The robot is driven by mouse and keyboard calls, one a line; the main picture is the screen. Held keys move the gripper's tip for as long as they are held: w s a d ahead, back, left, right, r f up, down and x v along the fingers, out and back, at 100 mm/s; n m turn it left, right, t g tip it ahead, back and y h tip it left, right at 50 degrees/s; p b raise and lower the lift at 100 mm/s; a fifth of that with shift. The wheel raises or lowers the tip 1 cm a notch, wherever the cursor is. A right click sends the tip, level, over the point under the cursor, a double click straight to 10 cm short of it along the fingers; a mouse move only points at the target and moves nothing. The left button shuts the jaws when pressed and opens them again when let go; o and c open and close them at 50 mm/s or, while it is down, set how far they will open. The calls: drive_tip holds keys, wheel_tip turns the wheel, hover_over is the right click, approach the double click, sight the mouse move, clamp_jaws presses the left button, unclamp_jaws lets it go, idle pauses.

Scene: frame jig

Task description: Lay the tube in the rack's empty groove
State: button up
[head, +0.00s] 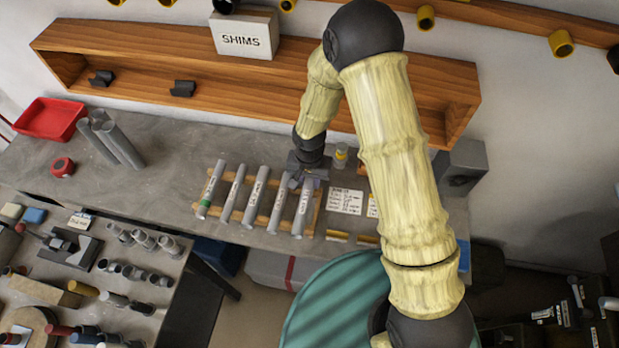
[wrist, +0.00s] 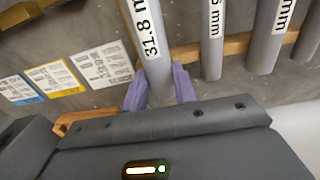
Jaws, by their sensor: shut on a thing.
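My gripper (wrist: 160,88) is shut on a grey tube (wrist: 148,45) marked 31.8, with a purple finger on each side of it. In the head view this tube (head: 302,212) is the rightmost in the row, and my gripper (head: 305,182) is at its far end. The tube lies lengthwise over the wooden rack (head: 316,216), in line with the other tubes. I cannot tell whether it rests in a groove or is just above it. The far wooden rail is partly hidden by my gripper.
Several labelled tubes (head: 255,196) lie in the rack to the left, the closest one a narrow gap away. Printed cards (head: 345,200) lie to the right. A small yellow-capped jar (head: 341,155) stands behind. A shelf (head: 150,55) runs along the wall.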

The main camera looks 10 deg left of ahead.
drive_tip(key=shift+s+a+f+b, duration=0.1)
drive_tip(key=shift+a+f+b, duration=0.05)
drive_tip(key=shift+f+b, duration=0.4)
drive_tip(key=shift+s+a+f+b, duration=0.1)
drive_tip(key=shift+f+b, duration=0.2)
drive_tip(key=shift+f, duration=0.4)
drive_tip(key=shift+d+f, duration=0.1)
drive_tip(key=shift+f, duration=0.15)
drive_tip(key=o, duration=1)
drive_tip(key=shift+w, duration=0.1)
drive_tip(key=shift+r+p, duration=2.85)
drive_tip(key=shift+r, duration=1.75)
